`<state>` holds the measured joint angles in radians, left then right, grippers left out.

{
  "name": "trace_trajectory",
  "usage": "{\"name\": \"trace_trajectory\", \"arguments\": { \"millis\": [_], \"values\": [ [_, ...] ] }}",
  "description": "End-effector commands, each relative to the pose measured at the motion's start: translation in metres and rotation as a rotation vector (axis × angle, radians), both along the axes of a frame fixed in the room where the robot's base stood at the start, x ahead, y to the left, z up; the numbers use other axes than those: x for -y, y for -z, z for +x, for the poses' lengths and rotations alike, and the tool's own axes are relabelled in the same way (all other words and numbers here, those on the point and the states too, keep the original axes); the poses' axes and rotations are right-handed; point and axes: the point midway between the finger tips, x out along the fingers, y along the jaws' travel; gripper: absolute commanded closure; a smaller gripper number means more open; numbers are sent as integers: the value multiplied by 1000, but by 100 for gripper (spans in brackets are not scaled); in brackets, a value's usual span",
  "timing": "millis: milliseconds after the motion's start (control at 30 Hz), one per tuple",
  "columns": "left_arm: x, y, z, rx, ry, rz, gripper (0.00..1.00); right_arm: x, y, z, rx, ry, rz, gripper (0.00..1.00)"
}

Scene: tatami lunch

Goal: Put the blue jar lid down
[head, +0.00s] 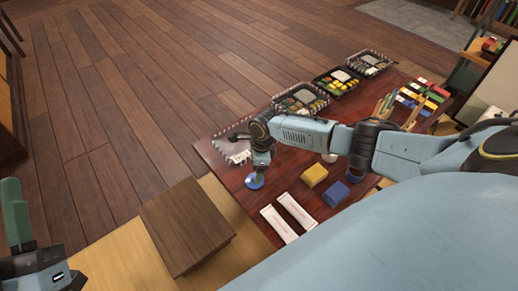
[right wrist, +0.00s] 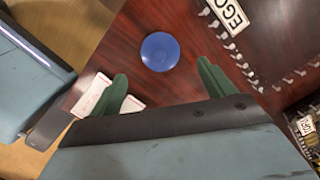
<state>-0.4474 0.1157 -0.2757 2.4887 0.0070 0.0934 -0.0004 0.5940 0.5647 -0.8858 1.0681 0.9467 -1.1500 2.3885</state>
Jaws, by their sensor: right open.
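The blue jar lid (head: 254,182) is a round disc lying on the dark red table (head: 236,198) near its left edge. In the right wrist view the lid (right wrist: 160,52) lies flat on the table, between and a little beyond the fingertips, apart from both. My right gripper (right wrist: 164,80) is open and empty, its two green fingers wide apart. In the head view the right gripper (head: 260,170) points down just above the lid and partly hides it. My left gripper (head: 15,212) is at the far left, cut by the frame edge, away from the table; its opening is unclear.
A yellow block (head: 314,175) and a blue block (head: 336,193) stand right of the lid. Two white packets (head: 287,216) lie at the near edge. Several bento trays (head: 338,82) line the far side. A brown wooden stool (head: 187,225) stands left of the table.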

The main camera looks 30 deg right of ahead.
Motion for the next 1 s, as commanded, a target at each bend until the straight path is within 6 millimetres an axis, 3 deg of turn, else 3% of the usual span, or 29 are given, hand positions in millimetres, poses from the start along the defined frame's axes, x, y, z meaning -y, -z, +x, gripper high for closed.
{"name": "trace_trajectory", "arguments": {
  "millis": [100, 433, 700, 1000],
  "values": [
    [1, 7, 6, -117, 0, 35, 72, 1, -15, -1, -1, 0, 0, 19],
    [-5, 65, 21, -461, -23, 144, 72, 3, -34, -2, -1, 0, 0, 19],
    [-15, 110, 16, -725, -41, 221, 72, 5, -49, -3, -1, 0, 0, 19],
    [-22, 135, 8, -874, -51, 261, 72, 5, -56, -4, 1, -7, 0, 19]
  ]
}}
